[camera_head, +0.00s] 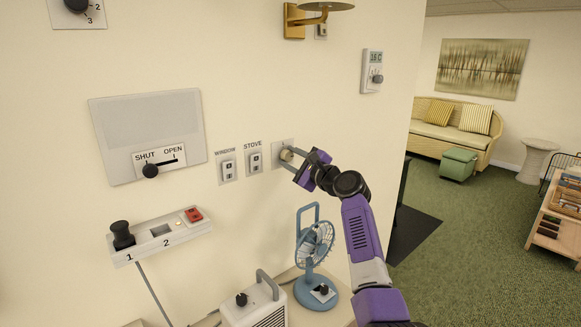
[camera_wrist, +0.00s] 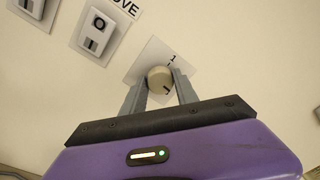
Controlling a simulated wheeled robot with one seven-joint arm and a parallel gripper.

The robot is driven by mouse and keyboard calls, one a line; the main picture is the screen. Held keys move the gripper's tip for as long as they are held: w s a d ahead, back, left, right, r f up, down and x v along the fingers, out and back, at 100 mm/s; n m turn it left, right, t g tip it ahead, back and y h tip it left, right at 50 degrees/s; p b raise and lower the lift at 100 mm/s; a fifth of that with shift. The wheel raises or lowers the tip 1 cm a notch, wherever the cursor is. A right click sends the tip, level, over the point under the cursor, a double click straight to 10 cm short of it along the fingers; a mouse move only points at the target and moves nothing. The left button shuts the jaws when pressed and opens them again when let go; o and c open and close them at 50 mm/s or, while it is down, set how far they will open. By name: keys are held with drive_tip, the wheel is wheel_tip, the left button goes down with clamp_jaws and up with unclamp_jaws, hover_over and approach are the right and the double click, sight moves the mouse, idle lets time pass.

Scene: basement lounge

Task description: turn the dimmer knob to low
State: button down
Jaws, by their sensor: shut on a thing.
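The dimmer knob (camera_wrist: 159,79) is a round cream knob on a small pale wall plate (camera_wrist: 148,60). In the wrist view a dark pointer mark shows near its lower right, and a "1" is printed on the plate above it; other markings are hidden. In the head view the knob (camera_head: 286,154) sits on the wall right of the STOVE switch. My gripper (camera_head: 289,160) reaches it from the lower right. In the wrist view my gripper (camera_wrist: 160,84) has one grey finger on each side of the knob, closed on it.
The WINDOW switch (camera_head: 227,170) and STOVE switch (camera_head: 254,161) are just left. A thermostat (camera_head: 373,71) is at upper right, a brass wall fixture (camera_head: 296,20) above.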

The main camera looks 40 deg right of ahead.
drive_tip(key=n+b, duration=0.4)
drive_tip(key=shift+f+n+b, duration=0.3)
drive_tip(key=shift+n, duration=0.1)
drive_tip(key=n+b, duration=0.4)
drive_tip(key=n, duration=0.1)
drive_tip(key=shift+d+y+b, duration=0.1)
drive_tip(key=shift+y+b, duration=0.2)
drive_tip(key=shift+y, duration=0.1)
drive_tip(key=n+b, duration=0.4)
drive_tip(key=shift+n, duration=0.4)
drive_tip(key=n+b, duration=0.3)
drive_tip(key=n, duration=0.2)
drive_tip(key=shift+r+n+y, duration=0.15)
drive_tip(key=shift+n+y, duration=0.15)
drive_tip(key=shift+y, duration=0.1)
drive_tip(key=c, duration=0.9)
unclamp_jaws()
drive_tip(key=shift+r, duration=0.1)
drive_tip(key=shift+c, duration=0.2)
